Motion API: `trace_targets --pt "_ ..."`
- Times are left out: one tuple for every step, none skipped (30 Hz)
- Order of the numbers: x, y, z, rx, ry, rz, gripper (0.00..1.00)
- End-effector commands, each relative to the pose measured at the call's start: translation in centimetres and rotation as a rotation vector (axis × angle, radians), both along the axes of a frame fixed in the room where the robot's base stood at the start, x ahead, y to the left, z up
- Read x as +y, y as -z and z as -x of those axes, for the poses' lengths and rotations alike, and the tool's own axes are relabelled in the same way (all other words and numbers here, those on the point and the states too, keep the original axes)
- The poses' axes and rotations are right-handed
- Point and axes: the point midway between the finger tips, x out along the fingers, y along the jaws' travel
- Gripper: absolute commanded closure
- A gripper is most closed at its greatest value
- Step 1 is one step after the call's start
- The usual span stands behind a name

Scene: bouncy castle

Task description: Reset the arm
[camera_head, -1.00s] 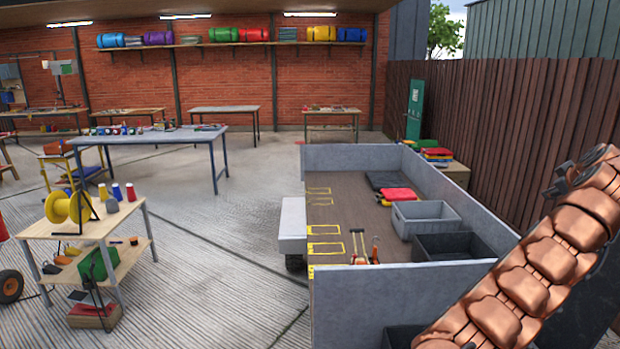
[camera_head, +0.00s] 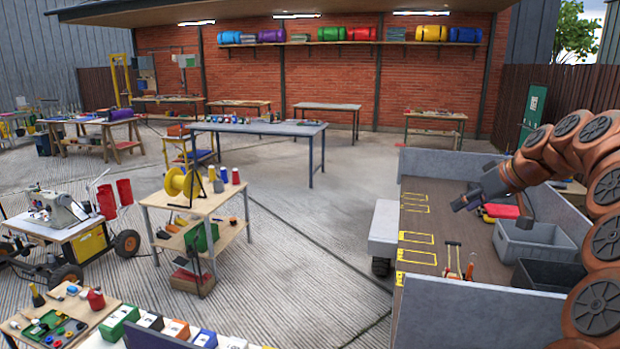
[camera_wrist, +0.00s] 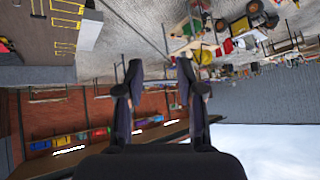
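My gripper (camera_head: 466,201) shows in the head view at the end of my copper-coloured arm, on the right side. It appears above the grey-walled trailer bed and points left. In the wrist view its two dark fingers (camera_wrist: 157,85) stand apart with a clear gap between them. Nothing is held between them. The wrist view is upside down, with sky at the bottom and the ground at the top. My arm curves up from the lower right corner of the head view.
The trailer (camera_head: 440,310) holds a grey crate (camera_head: 535,240), a dark crate (camera_head: 550,275) and a red folded item (camera_head: 502,211). A wooden cart (camera_head: 165,200) with a yellow reel (camera_head: 182,183) stands left. A sewing machine cart (camera_head: 60,232) is further left. Open ribbed floor lies between cart and trailer.

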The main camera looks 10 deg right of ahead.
Motion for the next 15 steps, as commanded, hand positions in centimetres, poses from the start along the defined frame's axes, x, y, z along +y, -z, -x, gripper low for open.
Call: trace_targets --pt "2.9 0.4 0.5 0.031 -0.029 -0.011 0.63" --pt "4.3 0.5 0.9 0.047 -0.039 -0.017 0.63" --pt "6.2 0.8 1.5 0.072 -0.055 -0.024 0.63" --pt "7.7 1.1 2.0 0.093 -0.065 -0.028 0.63" --pt "9.0 1.4 2.5 0.113 -0.075 -0.029 0.63" --pt "10.7 1.8 3.3 0.141 -0.087 -0.032 0.63" --pt "12.0 2.1 4.0 0.16 -0.093 -0.033 0.63" --pt "13.2 2.5 4.6 0.179 -0.101 -0.032 0.63" --pt "14.8 3.1 5.6 0.212 -0.11 -0.032 0.63" --pt "15.8 3.5 6.4 0.232 -0.115 -0.031 0.63" --pt "16.9 3.8 7.2 0.252 -0.119 -0.027 0.63" --pt "18.2 4.5 8.4 0.283 -0.124 -0.025 0.63" --pt "19.2 5.0 9.2 0.305 -0.126 -0.022 0.63" --pt "20.1 5.4 10.1 0.326 -0.129 -0.016 0.63" --pt "21.2 6.1 11.5 0.357 -0.13 -0.009 0.63"
